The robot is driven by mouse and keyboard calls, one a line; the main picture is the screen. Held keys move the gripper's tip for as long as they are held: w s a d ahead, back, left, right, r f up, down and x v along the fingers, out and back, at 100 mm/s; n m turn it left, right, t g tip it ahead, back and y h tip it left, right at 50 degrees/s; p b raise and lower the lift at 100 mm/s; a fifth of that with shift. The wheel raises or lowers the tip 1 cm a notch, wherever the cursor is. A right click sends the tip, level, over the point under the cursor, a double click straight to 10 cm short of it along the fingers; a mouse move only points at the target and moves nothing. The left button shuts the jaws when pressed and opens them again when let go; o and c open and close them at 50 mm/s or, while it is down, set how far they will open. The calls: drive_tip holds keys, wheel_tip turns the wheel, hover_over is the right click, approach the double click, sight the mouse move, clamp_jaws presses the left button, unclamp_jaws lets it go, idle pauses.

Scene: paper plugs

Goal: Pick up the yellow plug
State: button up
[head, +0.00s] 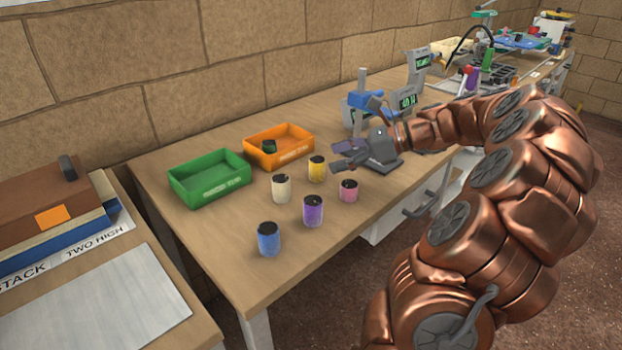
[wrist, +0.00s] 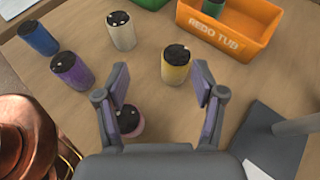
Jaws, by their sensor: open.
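The yellow plug (head: 317,168) is a small upright cylinder with a dark top, standing on the wooden table in front of the orange tub. In the wrist view the yellow plug (wrist: 175,66) stands ahead of my gripper, between the fingers' directions but nearer the right finger. My gripper (head: 343,154) is open and empty, above the table to the right of the yellow plug. In the wrist view my gripper (wrist: 161,88) has its two fingers spread, with a pink plug (wrist: 130,122) below and between them.
A white plug (head: 281,189), a purple plug (head: 313,211), a blue plug (head: 268,240) and the pink plug (head: 348,191) stand nearby. The orange tub (head: 291,157) holds a green plug (head: 268,146). An empty green tub (head: 208,192) is left. Devices stand behind my gripper.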

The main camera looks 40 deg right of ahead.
sight(317, 159)
drive_tip(key=shift+w+d+f+m+t, duration=0.15)
drive_tip(key=shift+d+f+m, duration=0.1)
drive_tip(key=shift+d, duration=0.3)
drive_tip(key=shift+s+d+f+m+t, duration=0.15)
drive_tip(key=shift+d+m, duration=0.1)
drive_tip(key=shift+d, duration=0.3)
drive_tip(key=shift+b+x, duration=1)
drive_tip(key=shift+x, duration=2.8)
drive_tip(key=shift+w+d, duration=0.1)
drive_tip(key=shift+d, duration=0.1)
drive_tip(key=c, duration=1.1)
drive_tip(key=shift+r, duration=0.15)
